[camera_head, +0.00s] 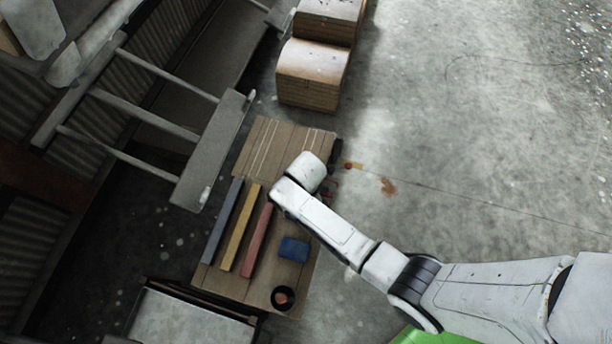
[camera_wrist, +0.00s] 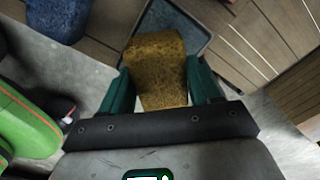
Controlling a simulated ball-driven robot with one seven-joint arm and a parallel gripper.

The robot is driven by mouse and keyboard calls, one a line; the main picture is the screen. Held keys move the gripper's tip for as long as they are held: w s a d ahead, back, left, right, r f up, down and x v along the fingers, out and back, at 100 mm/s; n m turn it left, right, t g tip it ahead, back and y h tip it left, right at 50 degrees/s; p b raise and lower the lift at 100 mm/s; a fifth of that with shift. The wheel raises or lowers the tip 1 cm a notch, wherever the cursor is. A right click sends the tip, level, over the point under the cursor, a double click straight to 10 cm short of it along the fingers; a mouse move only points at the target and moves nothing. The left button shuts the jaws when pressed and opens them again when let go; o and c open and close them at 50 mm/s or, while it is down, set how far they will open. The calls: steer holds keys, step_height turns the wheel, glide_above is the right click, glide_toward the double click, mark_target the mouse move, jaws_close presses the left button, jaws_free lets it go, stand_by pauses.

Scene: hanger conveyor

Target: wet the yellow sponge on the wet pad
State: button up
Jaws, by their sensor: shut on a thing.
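The yellow sponge (camera_wrist: 157,70) is between the two green fingers of my gripper (camera_wrist: 158,78) in the wrist view. My gripper is shut on its sides. Behind the sponge is a shallow grey tray (camera_wrist: 197,32) with a raised rim, which may hold the wet pad; the sponge covers part of it. I cannot tell whether sponge and tray touch. A rough blue block (camera_wrist: 58,14) is at the top left, apart from the sponge; it also shows in the head view (camera_head: 294,249). In the head view, my arm hides the tray and most of the gripper.
Blue (camera_head: 222,221), yellow (camera_head: 240,229) and red (camera_head: 257,240) bars lie side by side on the wooden board (camera_head: 232,284). A round black dish (camera_head: 283,298) sits at its near end. A grey rack (camera_head: 212,150) stands left. Open floor (camera_head: 470,150) lies right.

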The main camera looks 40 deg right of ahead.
steer(key=shift+r+p, duration=1.8)
steer(key=shift+r, duration=0.15)
